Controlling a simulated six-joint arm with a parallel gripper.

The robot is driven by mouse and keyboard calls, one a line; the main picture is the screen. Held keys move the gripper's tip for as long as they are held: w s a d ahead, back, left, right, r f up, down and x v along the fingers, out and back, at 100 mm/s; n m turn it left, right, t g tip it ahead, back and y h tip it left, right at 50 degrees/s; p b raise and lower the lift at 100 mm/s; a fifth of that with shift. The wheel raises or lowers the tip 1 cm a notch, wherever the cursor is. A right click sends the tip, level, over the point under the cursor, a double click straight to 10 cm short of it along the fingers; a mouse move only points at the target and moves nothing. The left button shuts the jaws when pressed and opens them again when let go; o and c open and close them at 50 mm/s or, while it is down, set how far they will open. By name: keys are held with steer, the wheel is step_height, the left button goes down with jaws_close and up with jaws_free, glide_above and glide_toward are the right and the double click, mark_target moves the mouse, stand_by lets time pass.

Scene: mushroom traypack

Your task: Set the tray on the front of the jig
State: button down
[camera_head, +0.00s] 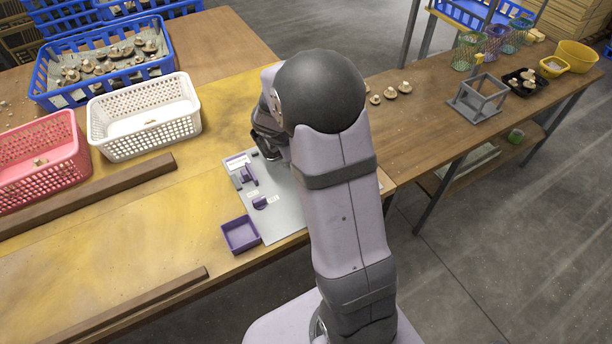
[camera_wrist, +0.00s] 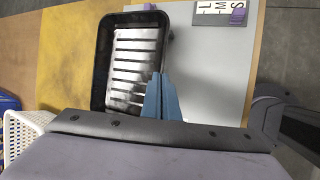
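In the wrist view, an empty black tray (camera_wrist: 101,65) with a ribbed floor lies under my gripper (camera_wrist: 160,80). The blue fingertips are close together at the tray's right wall and appear shut on it. The jig is a grey plate (camera_wrist: 215,70), with a label card and a purple part (camera_wrist: 238,15) at the upper right. The tray overlaps the plate's left side; I cannot tell whether it touches it. In the head view, the jig (camera_head: 284,218) carries purple stops (camera_head: 249,174). My arm hides the black tray, the fingers and part of the jig there.
A purple bin (camera_head: 240,235) sits at the jig's front left corner. White (camera_head: 145,132) and pink (camera_head: 82,170) baskets and a blue crate (camera_head: 160,68) of mushrooms stand left. Wooden bars (camera_head: 110,192) lie on the table. A side table (camera_head: 440,125) holds loose mushrooms and a grey frame.

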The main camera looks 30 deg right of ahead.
steer(key=shift+w+d+r+b, duration=0.15)
steer(key=shift+w+d+b, duration=0.05)
steer(key=shift+w+b, duration=0.1)
steer(key=r+b, duration=0.1)
steer(key=d+r+b, duration=0.1)
steer(key=r, duration=0.1)
steer(key=r+b, duration=0.1)
steer(key=shift+w+d+r+b, duration=0.3)
steer(key=shift+w+r+b, duration=0.05)
steer(key=shift+w, duration=0.05)
steer(key=s+a+f+b, duration=0.1)
steer(key=s+f, duration=0.1)
steer(key=s, duration=0.6)
steer(key=s+a+f+b, duration=0.1)
steer(key=s+f+b, duration=0.1)
steer(key=s, duration=0.7)
steer(key=shift+a+f, duration=0.15)
steer(key=shift+a, duration=0.05)
steer(key=shift+f+b, duration=0.1)
steer(key=shift+b, duration=0.2)
steer(key=shift+f+b, duration=2.9)
steer(key=shift+f, duration=2)
